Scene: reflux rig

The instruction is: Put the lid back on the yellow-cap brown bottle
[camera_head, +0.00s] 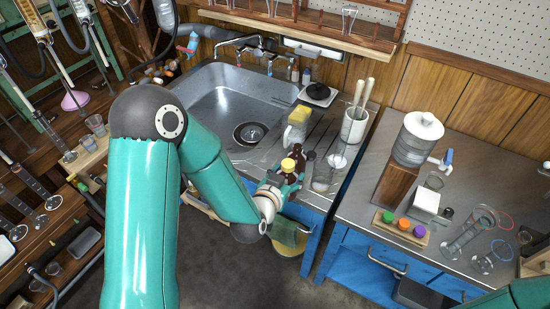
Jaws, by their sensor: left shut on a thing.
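The yellow cap (288,164) shows at the front edge of the sink counter, at the tips of my left gripper (284,178). The left gripper reaches up from below and is shut on the cap. A brown bottle (298,154) stands right behind it. The fingers hide the lower part of this spot, and I cannot tell whether the cap touches a bottle. My right gripper is not in view; only parts of the right arm show at the lower right.
A dark-capped bottle (310,157) and a glass jar (323,177) stand close on the right. The sink (225,95) lies left. The right bench (380,165) holds a white-lidded dispenser (415,138) and glassware.

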